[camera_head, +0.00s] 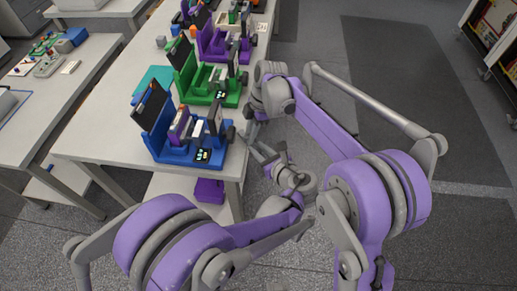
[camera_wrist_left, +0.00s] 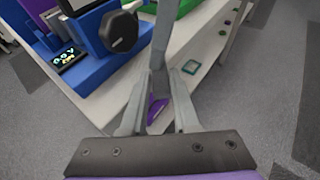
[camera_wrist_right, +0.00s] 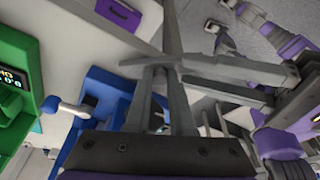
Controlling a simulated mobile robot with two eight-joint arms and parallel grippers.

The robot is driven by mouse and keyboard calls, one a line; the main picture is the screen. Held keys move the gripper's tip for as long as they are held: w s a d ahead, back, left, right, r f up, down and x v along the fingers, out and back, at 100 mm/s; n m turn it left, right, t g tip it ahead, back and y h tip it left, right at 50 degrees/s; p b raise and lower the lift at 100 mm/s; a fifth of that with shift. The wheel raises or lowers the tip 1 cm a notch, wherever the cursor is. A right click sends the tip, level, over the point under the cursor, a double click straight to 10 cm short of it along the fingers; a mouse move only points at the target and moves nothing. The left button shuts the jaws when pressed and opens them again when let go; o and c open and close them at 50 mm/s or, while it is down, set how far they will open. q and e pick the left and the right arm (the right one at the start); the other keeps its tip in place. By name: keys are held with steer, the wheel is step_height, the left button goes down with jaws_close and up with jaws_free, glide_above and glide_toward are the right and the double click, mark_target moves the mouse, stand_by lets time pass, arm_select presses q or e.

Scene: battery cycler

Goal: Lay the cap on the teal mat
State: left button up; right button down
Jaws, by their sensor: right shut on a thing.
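A teal mat (camera_head: 152,80) lies on the table, partly hidden behind the blue and green machines. In the left wrist view a small teal-edged square (camera_wrist_left: 191,67) lies on a pale surface. My right gripper (camera_wrist_right: 161,70) is shut with its fingers close together, near the blue machine (camera_wrist_right: 98,115). What it holds is hidden, and I cannot make out the cap for certain in any view. My left gripper (camera_wrist_left: 160,85) is low by the table's near right edge, its fingers apart with nothing visible between them.
The blue machine (camera_head: 180,153), green machine (camera_head: 205,93) and a purple machine (camera_head: 215,42) stand in a row on the table. A black knob (camera_wrist_left: 118,30) sticks out near my left gripper. A purple box (camera_head: 208,190) sits below the tabletop. Open floor lies to the right.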

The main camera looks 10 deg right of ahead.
steer(key=c, duration=0.7)
jaws_free()
